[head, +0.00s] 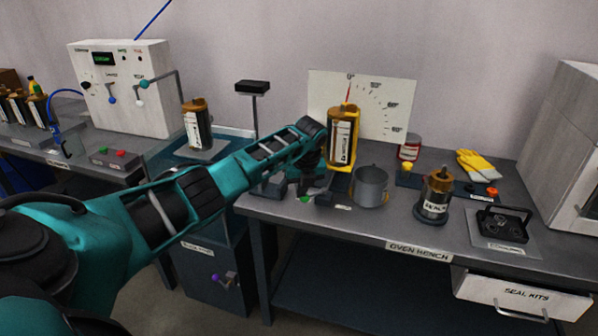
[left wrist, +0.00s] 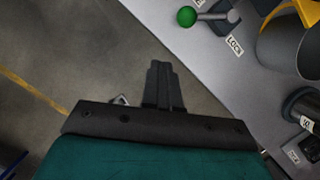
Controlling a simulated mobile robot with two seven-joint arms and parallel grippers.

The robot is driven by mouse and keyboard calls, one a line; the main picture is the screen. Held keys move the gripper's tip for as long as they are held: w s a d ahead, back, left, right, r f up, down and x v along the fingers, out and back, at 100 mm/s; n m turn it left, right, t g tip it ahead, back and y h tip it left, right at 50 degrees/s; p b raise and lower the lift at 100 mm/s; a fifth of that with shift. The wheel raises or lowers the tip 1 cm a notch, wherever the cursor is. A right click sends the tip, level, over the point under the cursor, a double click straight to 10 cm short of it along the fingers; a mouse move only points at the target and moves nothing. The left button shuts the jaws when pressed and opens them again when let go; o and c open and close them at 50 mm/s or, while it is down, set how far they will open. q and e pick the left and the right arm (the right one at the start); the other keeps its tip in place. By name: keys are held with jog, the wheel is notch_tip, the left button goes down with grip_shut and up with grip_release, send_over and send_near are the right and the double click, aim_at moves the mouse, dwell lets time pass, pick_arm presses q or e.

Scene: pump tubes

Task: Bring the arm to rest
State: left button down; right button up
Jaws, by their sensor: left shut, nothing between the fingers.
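My left arm reaches in from the left to the front-left edge of the oven bench. My left gripper (head: 304,178) hangs down there, dark and partly hidden by the wrist. In the left wrist view its fingers (left wrist: 162,84) are together, with nothing between them and floor below. A green-knobbed lever (left wrist: 187,17) labelled "LOCK" lies beyond the fingertips; its green knob (head: 305,198) also shows in the head view. My right gripper is in neither view.
Close by are a yellow-framed canister (head: 343,140) and a grey pot (head: 371,186). A dark canister (head: 436,195), yellow gloves (head: 478,164) and a seal-kit drawer (head: 522,296) are further right. A white control box (head: 122,88) stands at left. Floor is open before the bench.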

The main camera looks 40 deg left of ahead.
pick_arm(q)
jog(key=shift+s+a+v, duration=0.1)
jog(key=shift+s+v, duration=0.05)
jog(key=shift+v, duration=1.05)
jog(key=shift+s+a+v, duration=0.15)
jog(key=shift+v, duration=1.05)
jog(key=s+d+f+n+t+h, duration=0.2)
jog(key=s+d+f+n, duration=0.2)
jog(key=d+f, duration=0.5)
jog(key=s+d+f+n+t+h, duration=0.1)
jog(key=s+d+f+n+t, duration=0.2)
jog(key=d+f, duration=0.65)
jog(key=s+d+n+t+h, duration=0.1)
jog(key=s+d+n+t, duration=0.1)
jog(key=s+d+n, duration=0.2)
jog(key=s+d+r+n+t+h, duration=0.1)
jog(key=s+d+n+t, duration=0.1)
jog(key=s+n, duration=0.9)
jog(key=s+d, duration=0.1)
jog(key=s, duration=0.3)
jog(key=shift+d+r+n, duration=0.15)
jog(key=shift+d+n, duration=0.15)
jog(key=shift+d, duration=0.05)
